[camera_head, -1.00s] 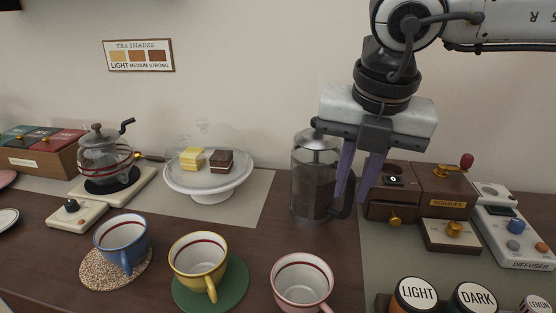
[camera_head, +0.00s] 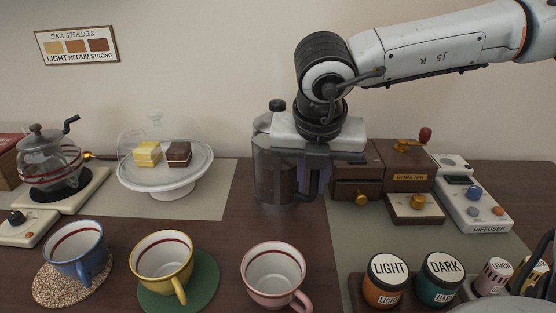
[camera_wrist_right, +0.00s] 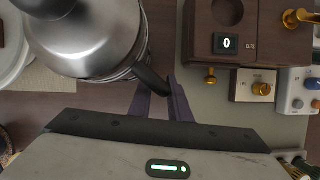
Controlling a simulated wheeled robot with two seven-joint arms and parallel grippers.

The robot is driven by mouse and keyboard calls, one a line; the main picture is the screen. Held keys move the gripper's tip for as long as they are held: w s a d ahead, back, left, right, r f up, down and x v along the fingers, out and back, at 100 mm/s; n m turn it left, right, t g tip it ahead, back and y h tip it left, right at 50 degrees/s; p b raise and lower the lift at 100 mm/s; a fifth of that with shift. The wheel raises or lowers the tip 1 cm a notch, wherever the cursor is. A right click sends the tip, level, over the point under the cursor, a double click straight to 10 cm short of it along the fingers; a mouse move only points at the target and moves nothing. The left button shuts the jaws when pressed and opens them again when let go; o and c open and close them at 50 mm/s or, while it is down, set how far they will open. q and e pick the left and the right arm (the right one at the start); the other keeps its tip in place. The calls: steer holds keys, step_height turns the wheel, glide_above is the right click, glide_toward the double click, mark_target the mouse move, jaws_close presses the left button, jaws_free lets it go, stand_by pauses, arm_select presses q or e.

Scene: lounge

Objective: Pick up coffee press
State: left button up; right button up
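The coffee press (camera_head: 272,178), a dark glass jug with a metal lid and a black knob, stands upright on the wooden counter. Its black handle (camera_head: 313,184) points right. My right gripper (camera_head: 313,190) is at the handle, pointing down, with its purple fingers apart. In the right wrist view the press's metal lid (camera_wrist_right: 85,40) fills the upper left. There the handle (camera_wrist_right: 152,82) reaches between the open fingertips (camera_wrist_right: 157,88), close to the right finger; whether it touches is unclear. My gripper body hides part of the press's lid. My left gripper is not in view.
A brown grinder (camera_head: 406,172) stands close on the right, with a white diffuser (camera_head: 474,208) beyond it. A cake stand (camera_head: 166,186) is on the left. Blue, yellow and pink cups (camera_head: 273,273) line the front. LIGHT and DARK jars (camera_head: 386,282) stand front right.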

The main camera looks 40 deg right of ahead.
jaws_close()
steer(key=shift+w, duration=0.1)
stand_by(1.3)
